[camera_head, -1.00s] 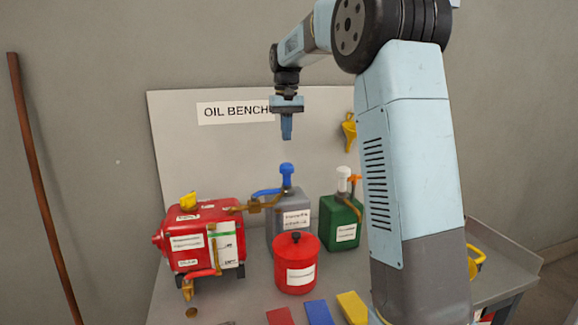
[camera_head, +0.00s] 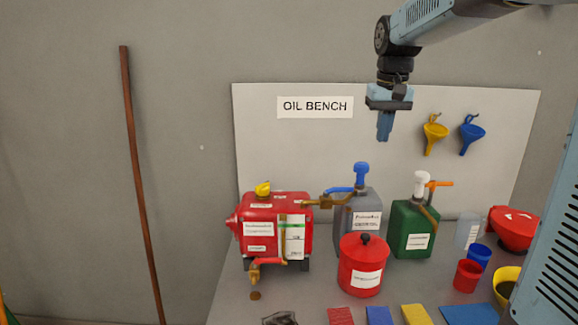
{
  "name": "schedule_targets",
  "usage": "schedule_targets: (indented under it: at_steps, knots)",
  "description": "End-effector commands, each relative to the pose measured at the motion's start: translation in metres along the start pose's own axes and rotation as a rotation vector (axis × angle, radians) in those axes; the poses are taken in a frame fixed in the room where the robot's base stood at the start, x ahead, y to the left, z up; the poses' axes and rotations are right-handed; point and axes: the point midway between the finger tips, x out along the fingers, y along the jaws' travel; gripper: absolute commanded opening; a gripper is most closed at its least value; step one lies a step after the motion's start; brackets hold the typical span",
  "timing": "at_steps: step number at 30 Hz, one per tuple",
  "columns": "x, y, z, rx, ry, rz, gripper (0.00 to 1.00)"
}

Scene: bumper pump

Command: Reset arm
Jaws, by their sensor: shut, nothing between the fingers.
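My gripper (camera_head: 384,135) points down in the air in front of the white back panel, with its fingers together and nothing held. It is above and apart from the bench items, over the gap between the grey can and the green can. My arm comes in from the top right, and a link of it fills the right edge. The grey can (camera_head: 358,213) has a blue pump top (camera_head: 361,175). The green can (camera_head: 413,231) has a white pump top and an orange spout.
A red tank (camera_head: 272,222) with a yellow cap and a red lidded pot (camera_head: 362,266) stand on the bench (camera_head: 225,295). Yellow and blue funnels (camera_head: 472,134) hang on the panel (camera_head: 265,150). Cups and a red container (camera_head: 514,229) stand at right. Coloured cloths lie in front. A brown pole (camera_head: 140,190) leans at left.

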Motion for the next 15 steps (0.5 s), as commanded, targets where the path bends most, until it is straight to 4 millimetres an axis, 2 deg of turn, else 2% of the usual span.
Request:
schedule_targets:
  at_steps: [1, 6, 15]
  knots:
    - [-0.004, 0.0, 0.017, 0.0, 0.019, 0.0, 0.0]
    - [-0.006, 0.002, 0.067, 0.001, 0.077, 0.001, 0.0]
    - [0.006, 0.004, 0.154, 0.003, 0.18, -0.001, 0.0]
